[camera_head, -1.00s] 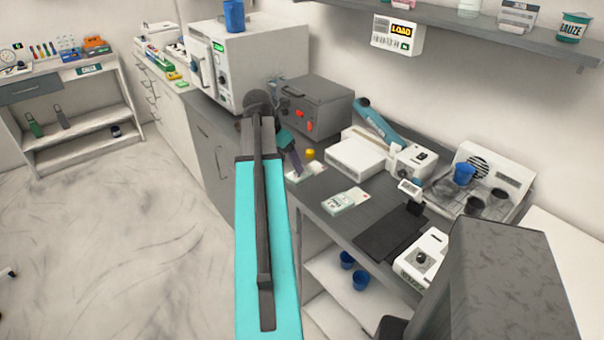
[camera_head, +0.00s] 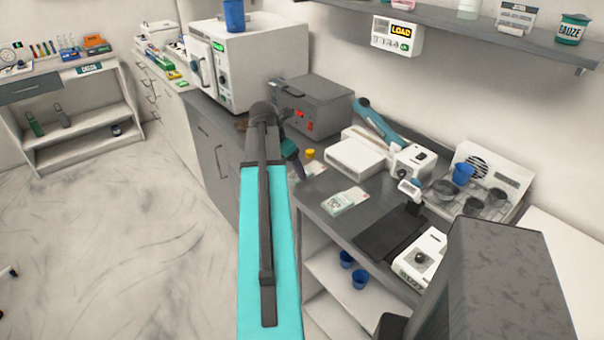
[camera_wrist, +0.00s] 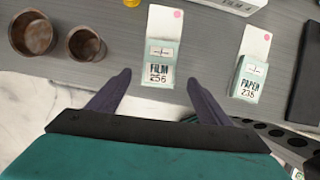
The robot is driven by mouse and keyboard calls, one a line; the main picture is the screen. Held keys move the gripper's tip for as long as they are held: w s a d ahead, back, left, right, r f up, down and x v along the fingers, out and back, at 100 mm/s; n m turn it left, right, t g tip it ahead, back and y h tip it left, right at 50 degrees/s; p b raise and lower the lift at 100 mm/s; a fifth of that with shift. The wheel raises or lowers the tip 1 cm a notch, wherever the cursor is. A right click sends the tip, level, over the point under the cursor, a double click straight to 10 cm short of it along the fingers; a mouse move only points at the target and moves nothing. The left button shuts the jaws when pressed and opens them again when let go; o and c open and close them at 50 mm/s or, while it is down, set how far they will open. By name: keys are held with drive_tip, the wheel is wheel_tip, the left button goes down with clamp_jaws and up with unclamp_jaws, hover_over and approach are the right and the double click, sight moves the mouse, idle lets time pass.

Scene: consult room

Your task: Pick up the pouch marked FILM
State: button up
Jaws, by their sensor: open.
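The pouch marked FILM (camera_wrist: 162,48) lies flat on the grey counter in the wrist view, white and pale green with a pink dot at its far end. My gripper (camera_wrist: 158,76) is open, its two dark fingers spread either side of the pouch's near, labelled end. I cannot tell their height above the counter. In the head view my gripper (camera_head: 296,166) hangs over the counter's front edge, and a pale part of the pouch (camera_head: 314,168) shows beside it, partly hidden.
A similar pouch marked PAPER (camera_wrist: 251,68) lies to the right; it also shows in the head view (camera_head: 344,201). Two brown cups (camera_wrist: 86,44) stand to the left. A dark mat (camera_head: 388,236) lies further right. A grey box (camera_head: 312,103) stands behind.

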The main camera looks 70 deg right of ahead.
sight(296, 176)
drive_tip(key=shift+p+x, duration=0.6)
drive_tip(key=shift+x, duration=1.4)
drive_tip(key=c, duration=1)
